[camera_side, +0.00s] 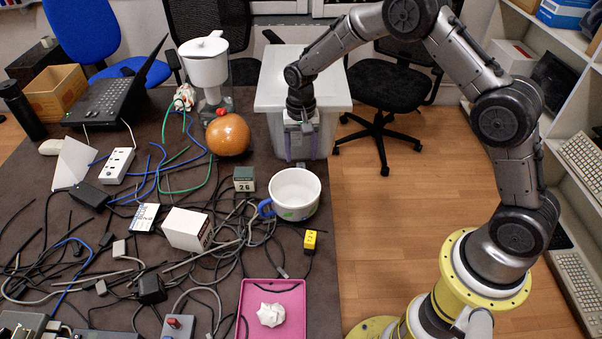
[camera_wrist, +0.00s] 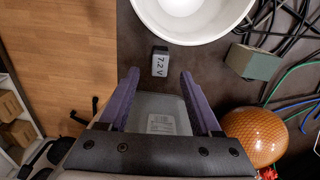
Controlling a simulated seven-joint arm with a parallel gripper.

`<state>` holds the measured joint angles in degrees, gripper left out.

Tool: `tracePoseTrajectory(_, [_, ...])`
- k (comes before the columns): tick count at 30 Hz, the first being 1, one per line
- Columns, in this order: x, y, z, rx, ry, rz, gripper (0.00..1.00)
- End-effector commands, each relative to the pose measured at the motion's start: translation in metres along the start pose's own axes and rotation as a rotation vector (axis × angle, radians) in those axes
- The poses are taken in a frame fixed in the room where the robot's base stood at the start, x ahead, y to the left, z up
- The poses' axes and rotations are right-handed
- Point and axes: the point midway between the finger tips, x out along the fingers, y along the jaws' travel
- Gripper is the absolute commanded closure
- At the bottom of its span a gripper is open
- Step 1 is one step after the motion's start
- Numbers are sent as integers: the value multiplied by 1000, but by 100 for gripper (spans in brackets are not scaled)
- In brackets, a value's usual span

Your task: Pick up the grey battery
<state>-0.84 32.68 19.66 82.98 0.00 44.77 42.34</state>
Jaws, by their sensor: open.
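The grey battery (camera_wrist: 160,61), a small dark block with a pale "7.2 V" label, lies on the dark table close to its edge. In the wrist view it sits just beyond my fingertips, between their lines. My gripper (camera_wrist: 160,73) is open and empty, with its purple fingers apart. In the side view my gripper (camera_side: 301,156) points down over the table's right edge, in front of the lidded bin. I cannot clearly make out the battery in the side view.
A white bowl (camera_side: 295,194) with a blue handle stands near the battery, as does a green-grey box (camera_side: 244,179). An orange ball (camera_side: 228,135), a white-lidded bin (camera_side: 270,92) and a water jug (camera_side: 205,65) are around it. Cables clutter the table's left. A yellow block (camera_side: 310,241) lies nearer the front.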

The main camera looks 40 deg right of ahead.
Motion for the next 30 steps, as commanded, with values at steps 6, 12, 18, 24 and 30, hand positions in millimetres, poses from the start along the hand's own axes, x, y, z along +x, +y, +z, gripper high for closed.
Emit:
tracePoseTrajectory(6, [18, 0, 0, 0, 0, 0, 35])
tracePoseTrajectory(12, [40, 1, 1, 0, -3, 2, 35])
tracePoseTrajectory(18, [66, 0, 0, 0, -1, 0, 35])
tracePoseTrajectory(24, [74, 0, 0, 0, 1, -1, 35])
tracePoseTrajectory(30, [73, 0, 0, 0, 1, -1, 46])
